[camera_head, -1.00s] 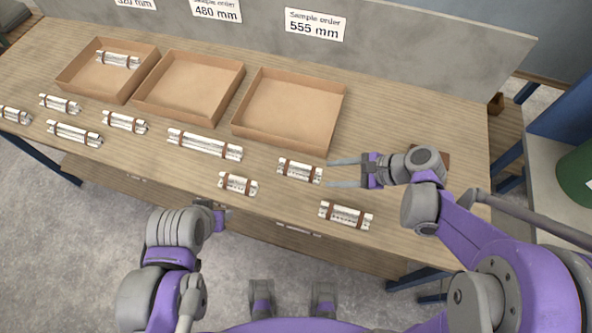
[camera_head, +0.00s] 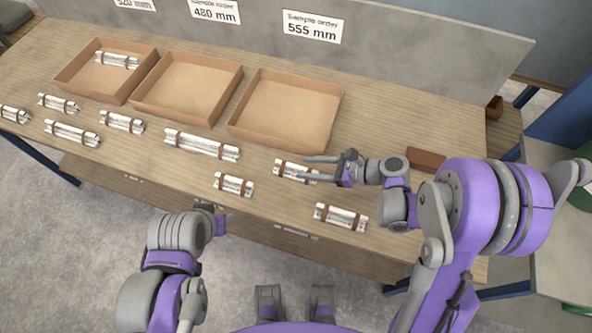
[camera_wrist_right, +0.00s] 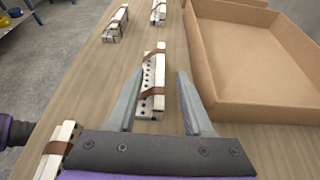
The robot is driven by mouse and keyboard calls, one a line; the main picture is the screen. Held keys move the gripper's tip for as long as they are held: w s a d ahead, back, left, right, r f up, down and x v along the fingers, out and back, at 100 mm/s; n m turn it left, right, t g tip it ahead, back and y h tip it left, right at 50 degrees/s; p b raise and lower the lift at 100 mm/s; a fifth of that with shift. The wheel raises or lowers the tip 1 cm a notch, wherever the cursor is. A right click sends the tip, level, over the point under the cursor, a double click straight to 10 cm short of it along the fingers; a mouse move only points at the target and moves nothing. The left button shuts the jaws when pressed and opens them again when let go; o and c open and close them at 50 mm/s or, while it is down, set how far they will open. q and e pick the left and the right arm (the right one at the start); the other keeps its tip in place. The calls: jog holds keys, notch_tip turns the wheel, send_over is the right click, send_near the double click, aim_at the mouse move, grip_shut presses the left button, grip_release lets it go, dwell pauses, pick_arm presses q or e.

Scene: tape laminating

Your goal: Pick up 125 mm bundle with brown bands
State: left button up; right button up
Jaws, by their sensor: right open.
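A short silver-white bundle with brown bands (camera_head: 285,168) lies on the table in front of the right-hand tray. My right gripper (camera_head: 306,169) is open, with its fingertips at the right end of this bundle. In the right wrist view the bundle (camera_wrist_right: 153,83) shows between the open fingers (camera_wrist_right: 161,74); I cannot tell whether they touch it. Similar short bundles lie nearer the front edge, one to the left (camera_head: 233,184) and one to the right (camera_head: 341,216). No length is marked on them. My left gripper (camera_head: 222,220) is by the front edge, its jaws unclear.
Three cardboard trays stand at the back: left (camera_head: 72,82), middle (camera_head: 170,118) and right (camera_head: 262,140). The left one holds a bundle. A longer bundle (camera_head: 201,144) and several others lie to the left. A brown block (camera_head: 427,158) lies to the right. Signs hang on the back panel.

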aim_at(295, 173)
jog(key=x, duration=0.2)
jog(key=shift+w+a+f, duration=0.15)
jog(key=shift+a, duration=0.15)
grip_shut()
